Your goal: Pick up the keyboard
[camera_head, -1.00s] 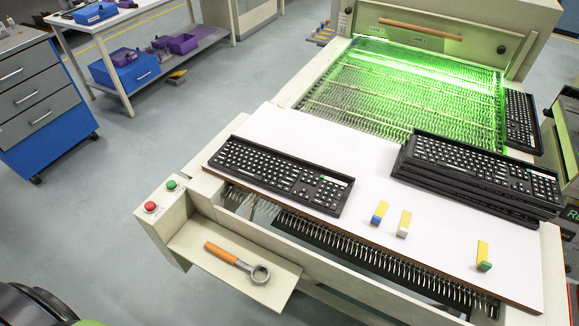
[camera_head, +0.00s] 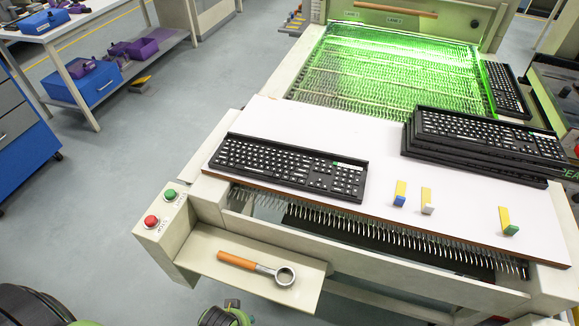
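A single black keyboard (camera_head: 288,167) with white-marked keys lies flat near the left front edge of the white board (camera_head: 300,118). A stack of several black keyboards (camera_head: 486,142) sits at the board's right side, and its layers are slightly offset. Another black keyboard (camera_head: 507,90) lies farther back, beside the green-lit bed. Neither gripper shows clearly. Only dark rounded parts of my own arms show at the bottom edge, well in front of the keyboards. Nothing touches the single keyboard.
Small yellow-handled pieces (camera_head: 427,200) stand along the board's front right. A ring-ended tool with an orange handle (camera_head: 256,268) lies on the front shelf (camera_head: 215,245). Red (camera_head: 151,221) and green (camera_head: 169,195) buttons sit at left. The board's middle is clear.

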